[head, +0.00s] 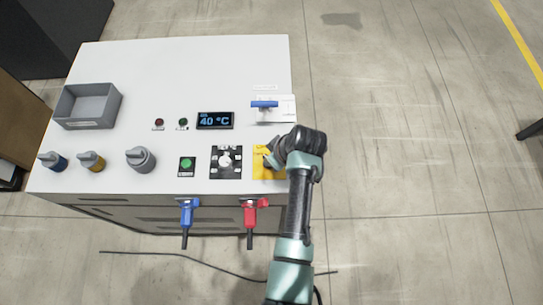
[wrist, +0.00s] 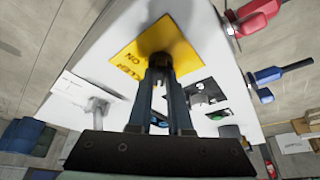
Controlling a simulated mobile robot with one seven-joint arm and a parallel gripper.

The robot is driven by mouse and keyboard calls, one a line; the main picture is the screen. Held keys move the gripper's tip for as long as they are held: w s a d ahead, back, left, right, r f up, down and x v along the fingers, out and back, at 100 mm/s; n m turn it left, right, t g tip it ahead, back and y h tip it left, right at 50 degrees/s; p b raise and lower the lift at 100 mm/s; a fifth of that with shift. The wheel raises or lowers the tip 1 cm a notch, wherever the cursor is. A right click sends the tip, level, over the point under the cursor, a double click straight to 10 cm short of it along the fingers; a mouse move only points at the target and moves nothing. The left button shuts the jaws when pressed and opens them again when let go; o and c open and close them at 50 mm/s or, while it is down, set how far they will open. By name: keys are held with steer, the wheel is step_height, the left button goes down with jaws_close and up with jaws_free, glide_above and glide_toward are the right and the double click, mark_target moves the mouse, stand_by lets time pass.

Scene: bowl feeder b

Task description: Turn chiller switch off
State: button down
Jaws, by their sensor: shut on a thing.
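The chiller switch plate (head: 262,174) is yellow and lies at the right front of the white panel. It also shows in the wrist view (wrist: 135,50), with "ON" and part of "CHILLER" printed on it. My gripper (head: 268,160) is at this plate from above. In the wrist view my gripper (wrist: 161,64) has its two fingers close together over the plate, shut on the switch knob. The knob is mostly hidden between the fingers, so its angle cannot be told.
Left of the plate are a black dial plate (head: 226,174) and a green button (head: 187,163). A blue-handled lever (head: 265,104) stands behind. Blue (head: 187,211) and red (head: 250,211) handles stick out at the front edge. A grey bin (head: 88,105) sits at the left.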

steer(key=c, duration=0.8)
jaws_free()
steer(key=shift+c, duration=0.2)
steer(key=shift+r, duration=0.15)
steer(key=b+v, duration=0.1)
steer(key=v, duration=1.1)
steer(key=shift+r+b, duration=0.4)
